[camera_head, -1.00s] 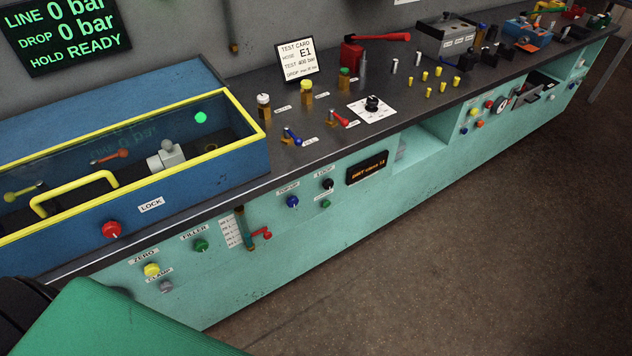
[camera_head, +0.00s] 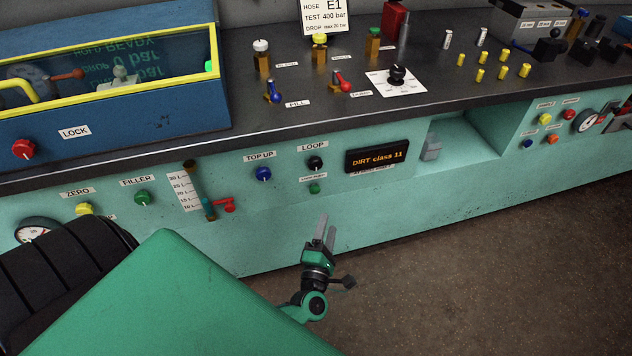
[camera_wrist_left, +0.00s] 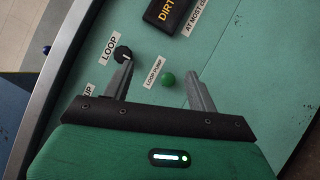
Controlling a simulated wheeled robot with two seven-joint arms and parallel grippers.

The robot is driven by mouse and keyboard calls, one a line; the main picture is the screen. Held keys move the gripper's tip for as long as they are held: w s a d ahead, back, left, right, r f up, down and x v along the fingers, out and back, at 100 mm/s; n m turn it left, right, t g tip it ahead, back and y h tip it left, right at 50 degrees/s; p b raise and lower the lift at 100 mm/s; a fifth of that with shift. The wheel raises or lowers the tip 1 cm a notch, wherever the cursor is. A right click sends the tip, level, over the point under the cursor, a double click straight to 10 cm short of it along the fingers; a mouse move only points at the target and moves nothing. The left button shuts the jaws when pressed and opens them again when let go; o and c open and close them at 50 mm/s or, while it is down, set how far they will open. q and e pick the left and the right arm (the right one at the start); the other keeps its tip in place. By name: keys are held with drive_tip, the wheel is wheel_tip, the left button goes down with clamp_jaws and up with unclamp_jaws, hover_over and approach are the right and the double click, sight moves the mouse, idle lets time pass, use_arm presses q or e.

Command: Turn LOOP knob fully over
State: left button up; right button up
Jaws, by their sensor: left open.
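The LOOP knob (camera_head: 315,163) is a black round knob on the green front panel, under its LOOP label (camera_head: 312,146). It also shows in the left wrist view (camera_wrist_left: 123,54), just beyond the tip of the left finger in that picture. My left gripper (camera_head: 325,222) is open and empty, below the knob in the head view and apart from it. In the left wrist view the green loop pump button (camera_wrist_left: 168,79) lies between the lines of the open fingers (camera_wrist_left: 160,78). My right gripper is not in view.
The blue TOP UP knob (camera_head: 263,173) is left of the LOOP knob. A display reading DIRT class 11 (camera_head: 377,156) is to its right. The bench edge (camera_head: 330,118) runs above. A red-handled valve (camera_head: 228,205) sits lower left. Open floor lies at lower right.

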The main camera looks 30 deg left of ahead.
sight(316, 166)
use_arm(q)
drive_tip(key=a+r+n+g+y+b, duration=0.1)
drive_tip(key=a+r+n+y+b, duration=0.15)
drive_tip(key=r+n+y, duration=0.4)
drive_tip(key=shift+n+h, duration=0.65)
drive_tip(key=shift+h, duration=0.3)
drive_tip(key=x, duration=0.3)
drive_tip(key=f+x, duration=0.1)
drive_tip(key=x, duration=0.3)
drive_tip(key=a+p+x, duration=0.1)
drive_tip(key=x, duration=0.3)
drive_tip(key=shift+f, duration=0.3)
drive_tip(key=shift+w+a+r, duration=0.15)
drive_tip(key=shift+w+a, duration=0.3)
drive_tip(key=shift+w, duration=0.15)
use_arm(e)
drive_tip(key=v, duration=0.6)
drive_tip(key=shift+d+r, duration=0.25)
use_arm(q)
drive_tip(key=shift+c, duration=0.5)
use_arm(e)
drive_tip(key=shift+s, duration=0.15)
use_arm(q)
drive_tip(key=c, duration=0.9)
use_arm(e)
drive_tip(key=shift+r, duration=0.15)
use_arm(q)
drive_tip(key=shift+r+p, duration=0.1)
drive_tip(key=shift+p, duration=0.2)
